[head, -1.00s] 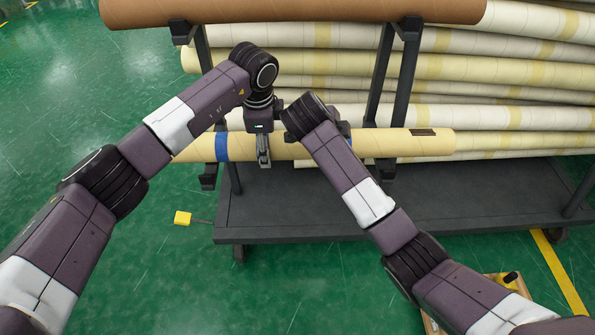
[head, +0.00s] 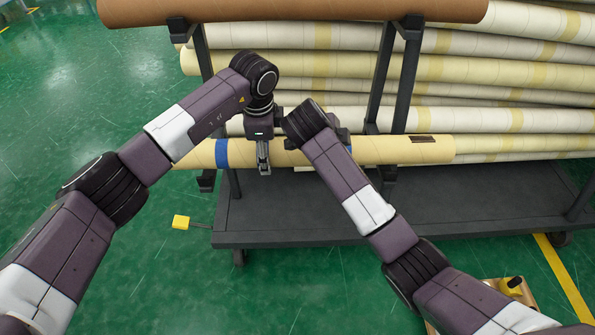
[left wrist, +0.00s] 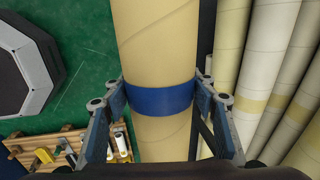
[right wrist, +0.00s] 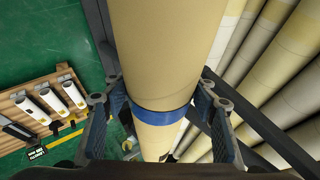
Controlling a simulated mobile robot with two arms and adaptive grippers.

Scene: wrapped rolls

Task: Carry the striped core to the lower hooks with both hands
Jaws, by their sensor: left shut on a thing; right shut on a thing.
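The striped core (head: 390,150), a tan tube with blue bands, lies level across the front of the rack. My left gripper (head: 263,158) is shut on it; in the left wrist view the fingers straddle a blue band (left wrist: 160,101). The left lower hook (head: 206,182) and right lower hook (head: 387,173) show just below the core. I cannot tell whether the core touches them.
A brown roll (head: 290,11) rests on the upper hooks above. Pale wrapped rolls (head: 480,92) are stacked behind the uprights. The rack's dark base (head: 330,215) lies below.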

